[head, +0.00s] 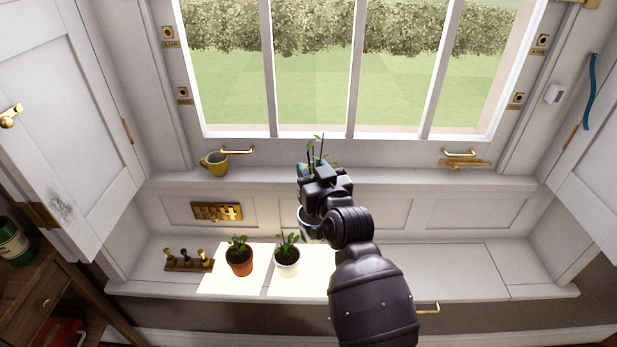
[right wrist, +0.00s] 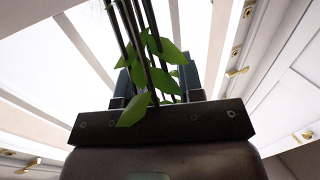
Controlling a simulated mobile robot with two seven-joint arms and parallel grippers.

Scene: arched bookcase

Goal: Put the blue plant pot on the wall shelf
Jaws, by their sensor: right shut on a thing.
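My right gripper (head: 320,174) is shut on the blue plant pot (head: 302,170) in front of the window sill in the head view. The gripper hides most of the pot; a bluish edge shows at its left, with green leaves and dark stems above. In the right wrist view the plant's leaves (right wrist: 160,50) and dark stems rise beyond the gripper's dark body. I cannot tell from the head view whether the pot touches the sill. I see no separate wall shelf. My left gripper is not in view.
A terracotta pot (head: 239,261) and a white pot (head: 287,262) stand on the lower bench (head: 430,270), beside a rack of pegs (head: 188,262). Open cabinet doors flank both sides. The bench's right part is clear.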

